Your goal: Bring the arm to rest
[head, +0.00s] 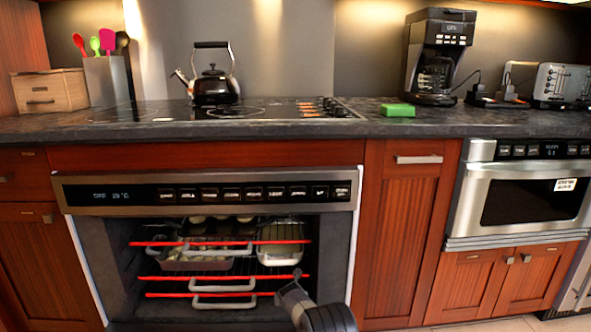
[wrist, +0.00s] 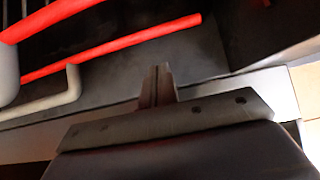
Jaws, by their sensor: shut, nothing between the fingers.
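My gripper (head: 299,274) shows at the bottom middle of the head view, in front of the right side of the open oven (head: 338,265). In the wrist view my gripper (wrist: 163,72) has its two fingers together, with nothing seen between them. The fingertips point toward the oven's dark interior, close to its lower right part. Red-edged racks (head: 222,294) with pale handles cross the oven in several levels. In the wrist view two red rack edges (wrist: 115,45) and part of a pale handle (wrist: 72,85) lie to the left of the fingers, apart from them.
A dark tray (head: 195,264) and a pale dish (head: 283,256) sit on the top rack. The counter (head: 270,129) above holds a kettle (head: 214,88), a green block (head: 397,110) and a coffee maker (head: 437,60). A steel microwave drawer (head: 520,200) is at right.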

